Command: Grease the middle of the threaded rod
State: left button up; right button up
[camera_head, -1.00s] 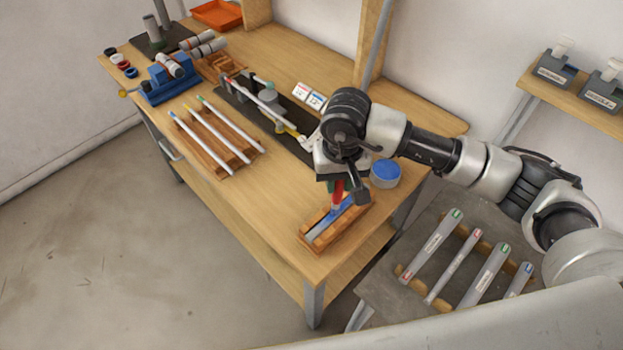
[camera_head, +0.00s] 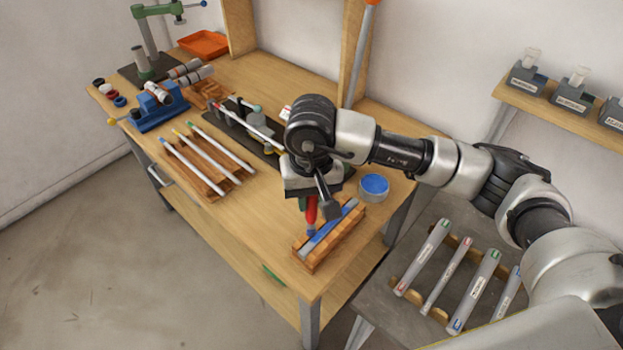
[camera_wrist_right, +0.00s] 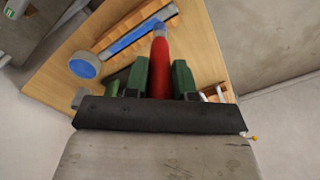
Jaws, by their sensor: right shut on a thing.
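My right gripper (camera_head: 312,198) is shut on a red-handled brush (camera_wrist_right: 159,72), between its green fingers in the wrist view. The brush points down, and its tip looks blue. In the head view the tip is at the wooden holder (camera_head: 301,259) with a grey and blue strip in it; I cannot tell whether it touches. A long pale rod (camera_head: 258,124) lies in the dark jig on the table, its near end hidden behind my right wrist; no thread can be made out. A round tin with a blue top (camera_head: 374,185) stands right of my gripper. My left gripper is out of view.
Several pale rods lie on a wooden rack (camera_head: 207,164). A blue vise (camera_head: 157,107) and an orange tray (camera_head: 204,44) are farther back. Labelled bars lie on a low grey table (camera_head: 380,292) at the right.

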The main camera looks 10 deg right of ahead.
jog(key=r, duration=0.3)
jog(key=shift+s+a+r+p, duration=0.1)
jog(key=shift+a+r+p, duration=0.15)
jog(key=shift+p, duration=0.15)
jog(key=shift+d+r, duration=0.2)
jog(key=shift+r, duration=0.1)
